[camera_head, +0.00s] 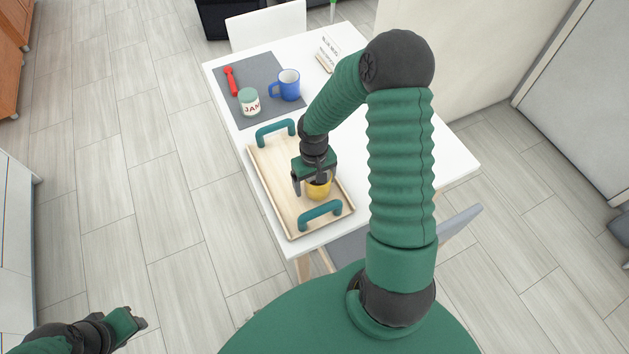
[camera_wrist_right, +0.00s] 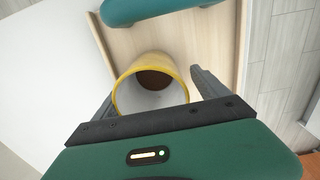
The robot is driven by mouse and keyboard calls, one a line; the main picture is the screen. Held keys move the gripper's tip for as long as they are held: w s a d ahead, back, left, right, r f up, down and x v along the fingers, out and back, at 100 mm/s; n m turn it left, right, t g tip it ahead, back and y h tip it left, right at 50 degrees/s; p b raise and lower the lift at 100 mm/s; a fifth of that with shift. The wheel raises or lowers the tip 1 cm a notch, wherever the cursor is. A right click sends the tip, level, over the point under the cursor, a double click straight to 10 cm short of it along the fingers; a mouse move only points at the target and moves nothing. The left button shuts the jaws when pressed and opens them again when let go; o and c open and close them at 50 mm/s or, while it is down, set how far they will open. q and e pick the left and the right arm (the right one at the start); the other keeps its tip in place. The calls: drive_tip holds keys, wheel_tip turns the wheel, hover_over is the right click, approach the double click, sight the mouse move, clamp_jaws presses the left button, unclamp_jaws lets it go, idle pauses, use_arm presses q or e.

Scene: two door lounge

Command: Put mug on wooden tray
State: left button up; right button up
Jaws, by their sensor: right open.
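A yellow mug (camera_head: 319,190) stands on the wooden tray (camera_head: 272,180), between its two teal handles. My right gripper (camera_head: 314,184) is over this mug with its jaws apart. In the right wrist view the yellow mug (camera_wrist_right: 155,64) lies between the two fingers (camera_wrist_right: 152,88), its mouth facing the camera and its inside brown at the bottom. Gaps show beside the mug, so the fingers do not appear closed on it. A blue mug (camera_head: 288,86) stands on the grey placemat behind the tray. My left gripper (camera_head: 138,322) is low at the left, away from the table; its jaws are unclear.
The grey placemat (camera_head: 262,70) also holds a jam jar (camera_head: 249,102) and a red utensil (camera_head: 231,81). A small sign (camera_head: 328,54) stands at the table's back. The white table (camera_head: 450,160) is bare at the right. Chairs stand at its back and front edges.

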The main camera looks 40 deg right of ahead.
wheel_tip(320, 180, up, 12)
drive_tip(key=p, duration=0.2)
drive_tip(key=s+a+r+n+t, duration=0.1)
drive_tip(key=s+a, duration=0.1)
drive_tip(key=a, duration=0.5)
drive_tip(key=s+a+r+n+t, duration=0.1)
drive_tip(key=s+a+r+n, duration=0.1)
drive_tip(key=a, duration=0.6)
drive_tip(key=shift+s+t, duration=0.3)
drive_tip(key=shift+s, duration=0.2)
